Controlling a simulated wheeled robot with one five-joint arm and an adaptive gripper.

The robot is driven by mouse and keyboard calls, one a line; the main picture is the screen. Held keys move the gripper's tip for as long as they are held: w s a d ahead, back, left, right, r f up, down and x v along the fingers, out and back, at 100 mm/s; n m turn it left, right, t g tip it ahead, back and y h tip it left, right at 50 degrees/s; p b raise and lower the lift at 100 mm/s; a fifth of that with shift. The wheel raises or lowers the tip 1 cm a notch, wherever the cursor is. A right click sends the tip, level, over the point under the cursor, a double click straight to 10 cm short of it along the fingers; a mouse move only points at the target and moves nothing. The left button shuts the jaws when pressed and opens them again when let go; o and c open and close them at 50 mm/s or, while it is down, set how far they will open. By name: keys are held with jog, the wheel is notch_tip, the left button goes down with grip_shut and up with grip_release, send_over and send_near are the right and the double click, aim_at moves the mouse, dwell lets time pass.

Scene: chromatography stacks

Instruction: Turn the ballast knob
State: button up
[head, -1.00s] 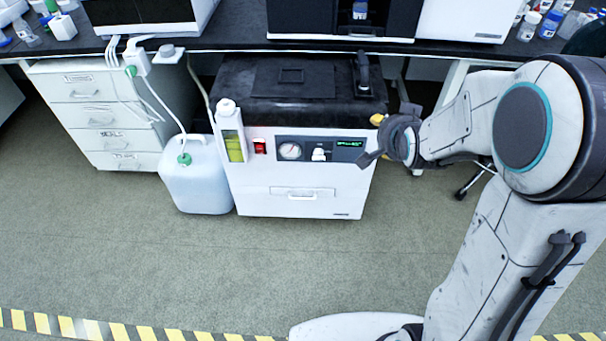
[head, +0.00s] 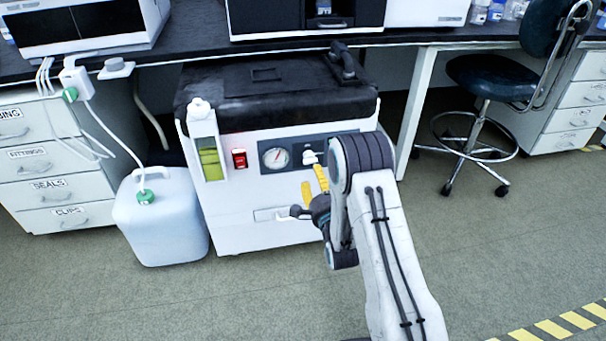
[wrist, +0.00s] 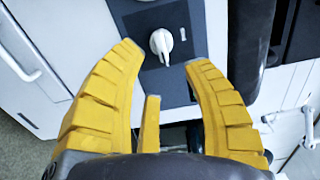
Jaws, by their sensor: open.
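The ballast knob (head: 309,156) is a small white knob on the dark control panel (head: 291,152) of the white pump cabinet (head: 240,222). In the wrist view the knob (wrist: 161,42) shows as a round dial with a raised white grip bar, between and slightly beyond the fingertips. My gripper (head: 314,182) has yellow fingers and is in front of the cabinet, just below the knob. In the wrist view my gripper (wrist: 164,58) is open and empty, with fingers spread left and right of the knob. No contact shows. My arm hides the panel's right end in the head view.
A gauge (head: 275,158) and red switch (head: 239,158) sit left of the knob. A white jug (head: 160,220) with tubing stands left of the cabinet. The bench (head: 420,40) overhangs behind. A dark stool (head: 490,78) stands right. The floor in front is clear.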

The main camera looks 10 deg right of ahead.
aim_at(310, 159)
jog(key=w+b, duration=0.2)
jog(key=w, duration=0.5)
jog(key=shift+f, duration=0.15)
jog(key=shift+w+a, duration=0.1)
jog(key=shift+c, duration=0.4)
grip_shut()
